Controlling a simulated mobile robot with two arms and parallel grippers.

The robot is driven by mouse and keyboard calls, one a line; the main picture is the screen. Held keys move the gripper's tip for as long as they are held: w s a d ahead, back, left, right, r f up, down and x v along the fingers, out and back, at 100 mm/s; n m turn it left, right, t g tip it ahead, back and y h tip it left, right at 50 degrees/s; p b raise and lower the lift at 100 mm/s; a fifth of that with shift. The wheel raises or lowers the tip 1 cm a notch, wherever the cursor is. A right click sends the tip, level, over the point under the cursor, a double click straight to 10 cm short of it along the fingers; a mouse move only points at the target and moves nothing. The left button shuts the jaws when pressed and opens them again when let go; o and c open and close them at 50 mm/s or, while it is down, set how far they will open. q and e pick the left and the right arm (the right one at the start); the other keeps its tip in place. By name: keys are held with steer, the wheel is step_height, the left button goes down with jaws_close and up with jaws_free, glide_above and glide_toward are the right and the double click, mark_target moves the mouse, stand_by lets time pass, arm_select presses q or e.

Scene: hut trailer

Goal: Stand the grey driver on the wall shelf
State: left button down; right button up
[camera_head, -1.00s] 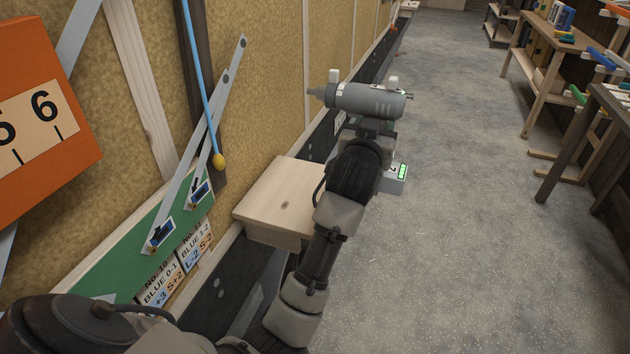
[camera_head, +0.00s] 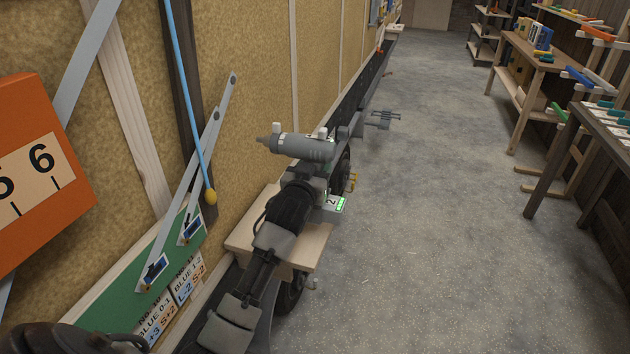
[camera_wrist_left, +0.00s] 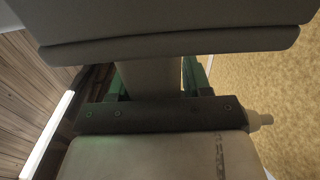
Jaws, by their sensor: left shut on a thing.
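The grey driver (camera_head: 303,146) lies level in the head view, its narrow nose pointing left toward the cork wall. My left gripper (camera_head: 306,160) is shut on it from below in the picture. The light wooden wall shelf (camera_head: 243,232) sticks out from the wall under my left forearm. The arm hides the middle of its top. The driver appears above and beyond the shelf, apart from it. In the left wrist view, a large grey body (camera_wrist_left: 150,155) with a nub at its right fills the bottom, probably the driver. My right gripper is not in view.
A green board (camera_head: 125,285) with two levers is on the wall left of the shelf. A blue cord with a yellow knob (camera_head: 210,197) hangs near it. Wheels (camera_head: 288,292) show below the shelf. The grey floor (camera_head: 430,230) to the right is clear up to the tables.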

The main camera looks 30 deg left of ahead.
arm_select(q)
step_height(320, 180, down, 3)
steer(key=shift+d+p, duration=0.1)
steer(key=shift+p, duration=0.2)
steer(key=shift+f, duration=0.3)
steer(key=c, duration=0.8)
jaws_free()
steer(key=shift+f, duration=0.15)
steer(key=shift+o, duration=1.4)
steer(key=shift+s, duration=0.1)
steer(key=shift+o, duration=0.2)
steer(key=o, duration=0.5)
